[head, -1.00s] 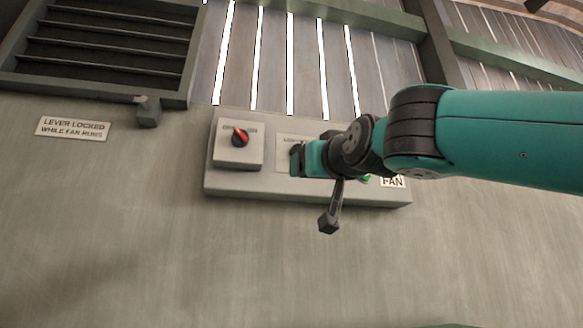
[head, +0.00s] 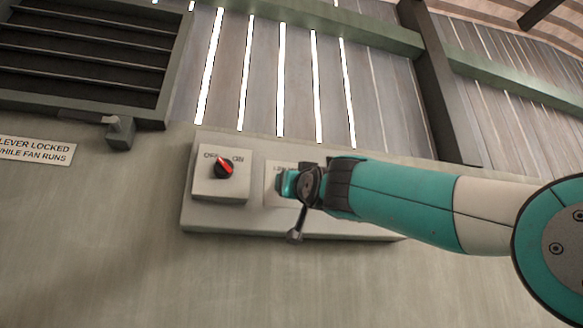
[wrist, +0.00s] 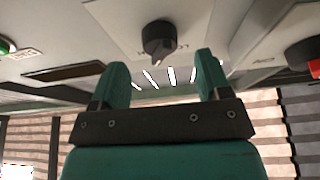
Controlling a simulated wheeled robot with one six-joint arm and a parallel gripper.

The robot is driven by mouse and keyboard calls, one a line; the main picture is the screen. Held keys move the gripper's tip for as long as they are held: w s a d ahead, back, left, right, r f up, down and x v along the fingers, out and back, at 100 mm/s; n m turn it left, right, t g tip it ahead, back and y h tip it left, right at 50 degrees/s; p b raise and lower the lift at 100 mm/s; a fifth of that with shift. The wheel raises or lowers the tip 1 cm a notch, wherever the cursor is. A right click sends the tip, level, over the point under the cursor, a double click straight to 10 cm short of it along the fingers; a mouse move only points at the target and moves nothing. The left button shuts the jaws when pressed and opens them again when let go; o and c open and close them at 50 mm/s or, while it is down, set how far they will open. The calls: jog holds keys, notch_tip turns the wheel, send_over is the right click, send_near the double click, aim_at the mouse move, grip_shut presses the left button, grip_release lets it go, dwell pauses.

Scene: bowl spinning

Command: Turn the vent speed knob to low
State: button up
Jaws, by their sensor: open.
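A black knob (wrist: 158,38) sits on a pale plate in the wrist view, with partly hidden lettering around its base. The same plate (head: 270,197) shows in the head view, but my gripper covers the knob there. I cannot tell clearly which mark the knob points at. My gripper (wrist: 161,60) is open and empty, its two teal fingers spread. The knob appears between the finger lines, just beyond the tips, with no visible contact. In the head view my gripper (head: 285,183) is in front of the panel's middle.
An OFF/ON switch (head: 224,168) with a red pointer toward OFF is left of my gripper. A green button (wrist: 5,46) shows at the wrist view's left edge. A lever (head: 119,132) and a "lever locked while fan runs" sign (head: 34,149) are farther left, below the louvre (head: 85,55).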

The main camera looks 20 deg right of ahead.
jog(key=p+x, duration=0.2)
jog(key=x, duration=0.2)
jog(key=shift+w+r+p, duration=0.15)
jog(key=shift+w+p, duration=0.05)
jog(key=shift+p, duration=0.15)
jog(key=c, duration=0.9)
